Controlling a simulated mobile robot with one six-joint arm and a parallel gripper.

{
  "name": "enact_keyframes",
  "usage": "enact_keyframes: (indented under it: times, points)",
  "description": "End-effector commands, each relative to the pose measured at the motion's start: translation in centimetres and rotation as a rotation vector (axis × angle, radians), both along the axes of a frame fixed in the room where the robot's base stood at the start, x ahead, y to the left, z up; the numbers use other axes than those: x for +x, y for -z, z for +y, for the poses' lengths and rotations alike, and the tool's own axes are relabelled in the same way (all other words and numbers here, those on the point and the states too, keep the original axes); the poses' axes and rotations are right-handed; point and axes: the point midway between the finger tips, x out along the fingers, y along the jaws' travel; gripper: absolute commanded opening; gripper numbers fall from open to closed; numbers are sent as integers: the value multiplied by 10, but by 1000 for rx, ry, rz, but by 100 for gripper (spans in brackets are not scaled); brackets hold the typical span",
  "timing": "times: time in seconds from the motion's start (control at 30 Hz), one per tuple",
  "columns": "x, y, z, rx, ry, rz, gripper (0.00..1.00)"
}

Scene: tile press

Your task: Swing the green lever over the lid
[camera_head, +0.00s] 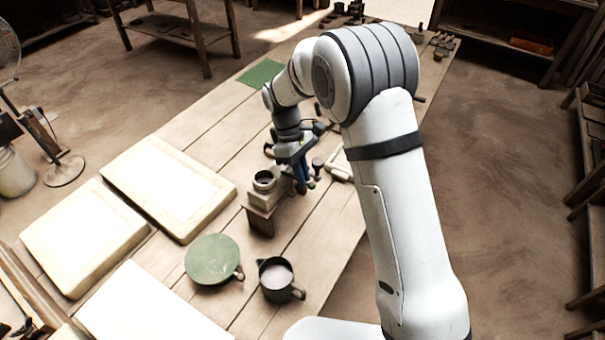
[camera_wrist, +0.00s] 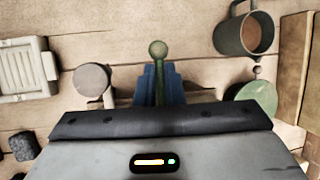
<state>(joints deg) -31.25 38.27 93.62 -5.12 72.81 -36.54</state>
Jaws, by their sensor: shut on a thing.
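The green lever (camera_wrist: 158,49) has a round knob at its end and stands between the blue fingers of my gripper (camera_wrist: 160,85) in the wrist view. My gripper (camera_head: 302,185) is shut on the lever, close beside the press (camera_head: 262,220) in the head view. The press is a small block with a pale upper part and a dark round ring on top (camera_head: 264,178). The lever's green tip (camera_head: 311,185) shows just below the fingers. Its pivot is hidden, and I cannot make out the lid clearly. My gripper body hides most of the press in the wrist view.
A green disc (camera_head: 213,258) and a dark pitcher (camera_head: 275,284) stand in front of the press. Pale slabs (camera_head: 165,187) lie to the left. A round-topped dark tool (camera_head: 318,163) and a pale ribbed thing (camera_wrist: 25,68) lie beyond the gripper. Bare planks lie between.

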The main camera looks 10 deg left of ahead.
Motion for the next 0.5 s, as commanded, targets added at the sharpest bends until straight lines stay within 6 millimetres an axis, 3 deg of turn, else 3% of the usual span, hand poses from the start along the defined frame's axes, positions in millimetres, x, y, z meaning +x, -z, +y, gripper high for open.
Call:
enact_keyframes:
  times: [0.4, 0.43, 0.5]
  points:
    - [2, -2, 1, 3, -8, -5, 0]
    - [2, -2, 1, 3, -7, -6, 11]
    - [1, -2, 1, 2, -7, -4, 17]
